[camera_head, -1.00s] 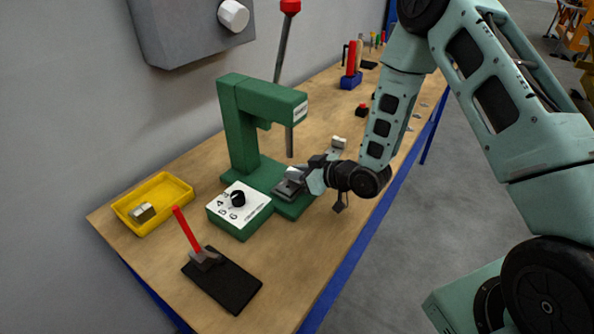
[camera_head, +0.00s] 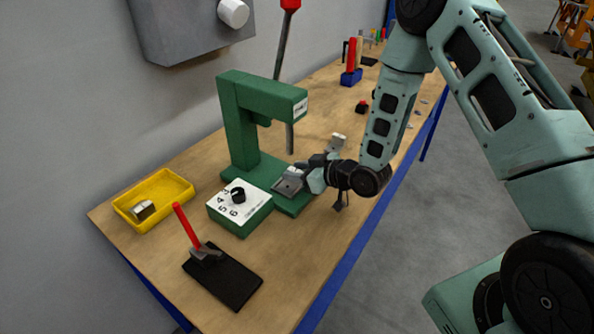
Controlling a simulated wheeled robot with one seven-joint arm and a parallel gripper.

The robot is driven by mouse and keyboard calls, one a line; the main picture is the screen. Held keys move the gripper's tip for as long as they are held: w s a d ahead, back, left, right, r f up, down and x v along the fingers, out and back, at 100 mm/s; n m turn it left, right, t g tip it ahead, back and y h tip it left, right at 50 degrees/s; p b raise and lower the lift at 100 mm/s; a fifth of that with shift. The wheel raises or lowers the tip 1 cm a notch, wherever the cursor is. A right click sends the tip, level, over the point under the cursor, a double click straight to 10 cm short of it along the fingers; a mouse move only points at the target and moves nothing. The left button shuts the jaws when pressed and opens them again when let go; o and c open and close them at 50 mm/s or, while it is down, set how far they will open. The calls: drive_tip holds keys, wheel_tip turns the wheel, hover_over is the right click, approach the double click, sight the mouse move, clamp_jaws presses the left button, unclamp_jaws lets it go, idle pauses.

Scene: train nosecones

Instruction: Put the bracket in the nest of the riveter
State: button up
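The green riveter (camera_head: 240,130) stands on the wooden bench, with its ram hanging over its base. The grey nest (camera_head: 289,183) lies on the base below the ram. My gripper (camera_head: 304,176) is low over the right side of the nest, pointing left. Its fingers are small and partly merged with the grey metal there, so I cannot tell whether they are open or hold the bracket. A bent metal piece (camera_head: 142,210), which looks like a bracket, lies in the yellow bin (camera_head: 178,186).
A white-topped control box with a black knob (camera_head: 238,195) stands in front of the riveter. A small pale metal piece (camera_head: 337,142) is behind my wrist. The bench's front right is clear.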

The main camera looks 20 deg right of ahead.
drive_tip(key=b+v, duration=0.3)
drive_tip(key=v, duration=0.8)
drive_tip(key=s+a+r+g+h, duration=0.4)
drive_tip(key=s+a+g+h, duration=0.15)
drive_tip(key=s+a, duration=0.2)
drive_tip(key=s+a+r+g+h, duration=0.1)
drive_tip(key=s+a+r+g, duration=0.1)
drive_tip(key=s, duration=0.7)
drive_tip(key=s+a+r+g, duration=0.2)
drive_tip(key=s+r+g, duration=0.1)
drive_tip(key=s, duration=0.5)
drive_tip(key=shift+s+a+r+n+h+p, duration=0.3)
drive_tip(key=shift+s+a+r+h, duration=0.1)
drive_tip(key=shift+r, duration=0.5)
